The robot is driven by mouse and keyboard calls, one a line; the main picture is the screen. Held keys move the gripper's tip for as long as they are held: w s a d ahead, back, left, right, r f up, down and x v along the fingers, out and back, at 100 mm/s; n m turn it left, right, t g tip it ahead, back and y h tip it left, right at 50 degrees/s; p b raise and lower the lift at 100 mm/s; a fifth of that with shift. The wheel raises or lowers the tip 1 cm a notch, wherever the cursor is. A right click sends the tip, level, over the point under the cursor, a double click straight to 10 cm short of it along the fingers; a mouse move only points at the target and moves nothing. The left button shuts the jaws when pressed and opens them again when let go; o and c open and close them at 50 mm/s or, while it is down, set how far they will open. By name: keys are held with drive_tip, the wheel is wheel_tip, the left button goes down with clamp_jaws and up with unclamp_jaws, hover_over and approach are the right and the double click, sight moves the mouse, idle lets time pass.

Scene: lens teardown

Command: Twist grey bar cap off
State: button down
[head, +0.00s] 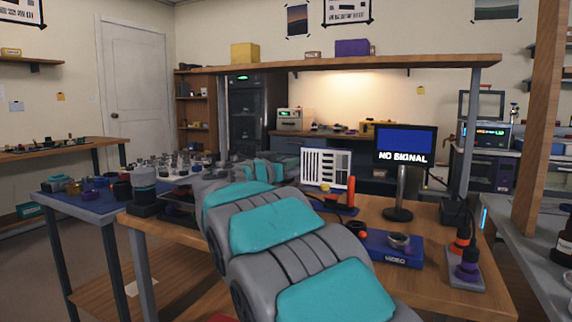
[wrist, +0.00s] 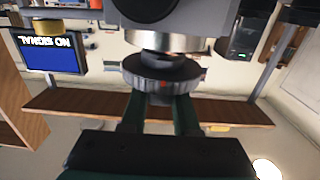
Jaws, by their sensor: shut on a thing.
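In the wrist view, my gripper (wrist: 160,103) has its two dark fingers closed on a dark grey ribbed round cap (wrist: 165,76) with a small red mark on its rim. A silver ring (wrist: 165,42) and a larger dark body (wrist: 150,12) sit directly above the cap in the picture. I cannot tell whether the cap is still seated against them or apart. A bar on the cap does not show clearly. In the head view my own arm hides the gripper and the cap.
The wooden workbench (head: 440,262) holds a monitor (head: 404,146), a blue tray (head: 392,248) with a ring and a stand of orange and purple tools (head: 466,262). A blue-topped table (head: 80,201) with small parts stands left.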

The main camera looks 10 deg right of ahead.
drive_tip(key=shift+r, duration=0.15)
drive_tip(key=shift+r+p, duration=0.75)
drive_tip(key=shift+r, duration=1.65)
